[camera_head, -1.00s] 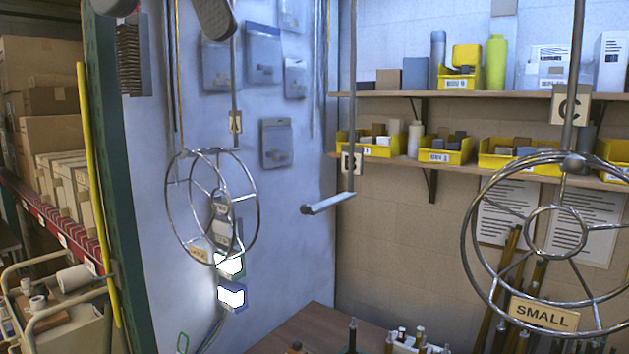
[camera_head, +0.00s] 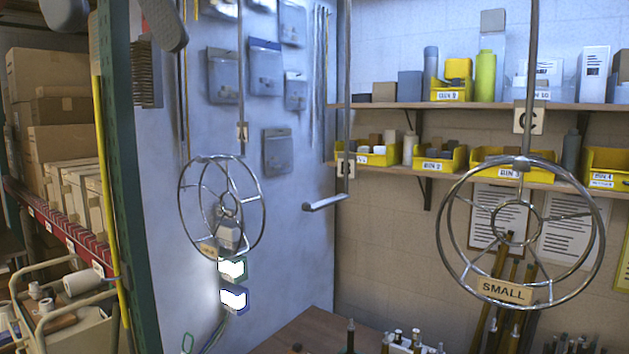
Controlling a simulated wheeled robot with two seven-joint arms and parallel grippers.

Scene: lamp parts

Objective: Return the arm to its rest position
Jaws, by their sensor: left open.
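My left gripper (camera_head: 117,22) is at the top left edge of the view. Only its two dark, rounded fingertips show. They stand apart with nothing between them, and the rest of the arm is out of frame. A wire ring frame (camera_head: 262,208) hangs at left on a rod with an A tag, its own label too small to read surely. The gripper is above and to the left of it, apart in the picture. A second ring frame (camera_head: 447,240) labelled SMALL hangs at right below a C tag. My right gripper is not in view.
A bare hook (camera_head: 325,203) hangs between the rings. Shelves (camera_head: 385,105) with yellow bins line the back wall. A wooden bench (camera_head: 290,335) with small parts is below. A green post (camera_head: 125,180) and a rack of boxes (camera_head: 65,135) stand at left.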

